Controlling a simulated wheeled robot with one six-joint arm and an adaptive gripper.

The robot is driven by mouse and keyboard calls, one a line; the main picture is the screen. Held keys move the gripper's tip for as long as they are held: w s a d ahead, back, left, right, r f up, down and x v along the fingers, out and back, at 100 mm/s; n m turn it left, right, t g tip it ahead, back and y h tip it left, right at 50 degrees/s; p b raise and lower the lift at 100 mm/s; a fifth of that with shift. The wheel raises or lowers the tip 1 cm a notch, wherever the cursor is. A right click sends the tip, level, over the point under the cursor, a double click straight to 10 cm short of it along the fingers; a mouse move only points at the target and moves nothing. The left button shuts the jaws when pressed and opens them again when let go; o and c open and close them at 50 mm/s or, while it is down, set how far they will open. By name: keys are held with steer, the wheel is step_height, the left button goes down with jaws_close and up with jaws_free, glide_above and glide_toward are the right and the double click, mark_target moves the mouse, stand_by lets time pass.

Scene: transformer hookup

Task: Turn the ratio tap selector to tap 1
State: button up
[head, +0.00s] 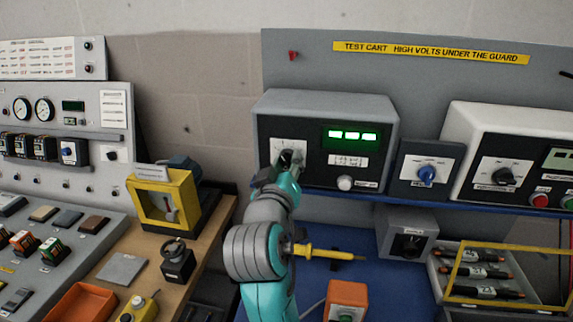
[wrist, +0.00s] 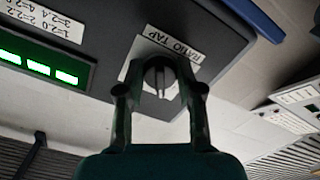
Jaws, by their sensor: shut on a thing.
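The ratio tap selector is a dark round knob with a pale ridge on a white plate, seen in the wrist view (wrist: 160,84) under the RATIO TAP label (wrist: 162,42). It is on the left of the grey instrument box (head: 320,105). My gripper (wrist: 158,70) is shut on the knob, with one finger on each side; it also shows in the head view (head: 280,165), at the plate (head: 289,146). In the head view my gripper mostly hides the knob. The tap marks around it are too small or covered to read.
A lit green display (head: 352,135) and a white knob (head: 345,183) share the box face. A panel with a blue knob (head: 427,173) stands to the right. Below are a yellow-handled tool (head: 325,252) and an orange box (head: 347,298); a yellow frame (head: 165,203) stands left.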

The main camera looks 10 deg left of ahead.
steer(key=n, duration=0.5)
steer(key=shift+r+n, duration=0.1)
steer(key=shift+n, duration=0.2)
stand_by(0.5)
steer(key=o, duration=1.1)
steer(key=s, duration=1.2)
steer(key=shift+a, duration=0.15)
